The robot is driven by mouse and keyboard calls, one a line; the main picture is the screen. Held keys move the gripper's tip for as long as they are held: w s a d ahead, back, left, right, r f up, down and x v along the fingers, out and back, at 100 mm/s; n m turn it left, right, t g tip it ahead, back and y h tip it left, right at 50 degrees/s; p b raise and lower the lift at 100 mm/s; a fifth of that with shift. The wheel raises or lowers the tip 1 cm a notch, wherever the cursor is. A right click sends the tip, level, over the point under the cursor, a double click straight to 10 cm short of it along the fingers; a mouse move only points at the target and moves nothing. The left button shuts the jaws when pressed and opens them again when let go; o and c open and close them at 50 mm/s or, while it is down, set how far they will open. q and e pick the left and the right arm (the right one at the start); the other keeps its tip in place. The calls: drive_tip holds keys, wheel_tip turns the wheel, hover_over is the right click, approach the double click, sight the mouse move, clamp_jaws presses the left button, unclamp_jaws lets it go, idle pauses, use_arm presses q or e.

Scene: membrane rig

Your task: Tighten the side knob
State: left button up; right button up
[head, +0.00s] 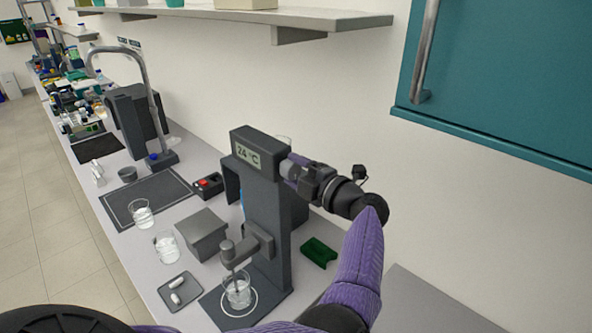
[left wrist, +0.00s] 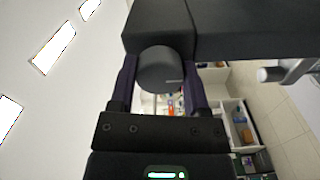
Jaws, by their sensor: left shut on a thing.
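The side knob is a grey round cylinder on the side of a dark grey rig (head: 267,215) whose display reads 24 °C. In the head view the knob (head: 287,168) shows partly, at the upper right of the column. My left gripper (head: 293,171) reaches it from the right. In the left wrist view the knob (left wrist: 160,70) sits between the two dark purple fingers of my left gripper (left wrist: 160,78), which is shut on it. A thin pale mark on the knob points right in that view. My right gripper is not in view.
A glass beaker (head: 237,292) stands on the rig's base below a stirrer. A grey box (head: 202,235), a small tray (head: 180,290) and more beakers are left of the rig. A green holder (head: 319,252) lies right. A teal cabinet (head: 500,80) hangs above right.

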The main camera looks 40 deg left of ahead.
sight(297, 173)
use_arm(q)
drive_tip(key=o, duration=1.3)
drive_tip(key=d, duration=0.1)
drive_tip(key=d+b, duration=0.1)
drive_tip(key=d, duration=0.3)
drive_tip(key=shift+s+d+f+b, duration=0.15)
drive_tip(key=shift+f+b, duration=0.1)
drive_tip(key=shift+b, duration=0.15)
drive_tip(key=shift+s+d+r, duration=0.1)
drive_tip(key=shift+s+d, duration=0.05)
drive_tip(key=shift+d, duration=1.05)
drive_tip(key=shift+s+d+r, duration=0.1)
drive_tip(key=shift+d, duration=1.05)
